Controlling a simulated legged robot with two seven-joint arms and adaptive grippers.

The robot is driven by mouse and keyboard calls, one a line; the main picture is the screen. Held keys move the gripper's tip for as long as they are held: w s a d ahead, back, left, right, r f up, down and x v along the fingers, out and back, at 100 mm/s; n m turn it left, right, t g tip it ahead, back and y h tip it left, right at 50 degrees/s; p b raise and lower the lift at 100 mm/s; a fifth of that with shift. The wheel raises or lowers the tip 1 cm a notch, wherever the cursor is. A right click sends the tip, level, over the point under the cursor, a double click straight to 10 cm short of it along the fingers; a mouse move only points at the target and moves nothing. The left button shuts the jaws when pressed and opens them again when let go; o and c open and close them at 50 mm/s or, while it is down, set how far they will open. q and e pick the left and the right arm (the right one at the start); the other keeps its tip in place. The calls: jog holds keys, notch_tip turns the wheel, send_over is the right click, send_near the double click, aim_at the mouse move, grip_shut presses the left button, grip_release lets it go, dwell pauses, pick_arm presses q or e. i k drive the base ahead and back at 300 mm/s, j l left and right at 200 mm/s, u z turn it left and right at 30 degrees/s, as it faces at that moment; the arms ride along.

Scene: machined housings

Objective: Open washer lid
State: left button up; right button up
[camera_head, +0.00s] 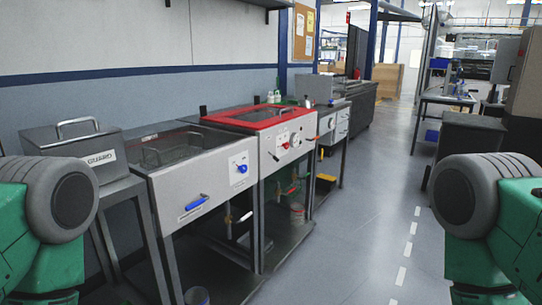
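A row of metal wash stations stands along the left wall. The nearest grey box (75,147) has a closed lid with a bar handle (78,122) on top and a label on its front. Beside it, a steel basin (170,147) is open at the top, with a wire handle inside and a blue handle (196,202) on its front. Farther on, a unit has a red-framed top (255,116) that lies flat, with knobs on its front. I cannot tell which one is the washer. Green and grey parts of my arms show at both lower corners; neither gripper is in view.
More metal stations continue behind the red-framed one. A dark cabinet (466,145) and a workbench (447,98) stand at the right. The grey floor (375,200) with dashed white marks is clear between.

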aim_at(221, 117)
jog(key=i+l+z, duration=0.3)
jog(key=i, duration=0.15)
jog(key=i+l+z, duration=0.1)
jog(key=i+z, duration=0.2)
jog(key=i, duration=0.2)
jog(key=i+z, duration=0.3)
jog(key=i, duration=0.2)
jog(key=i+l+u, duration=0.15)
jog(key=i+u, duration=0.25)
jog(key=i, duration=0.15)
jog(key=i+l+u, duration=0.25)
jog(key=i+u, duration=0.15)
jog(key=i+l+u, duration=0.35)
jog(key=i+l, duration=0.15)
jog(key=i, duration=0.05)
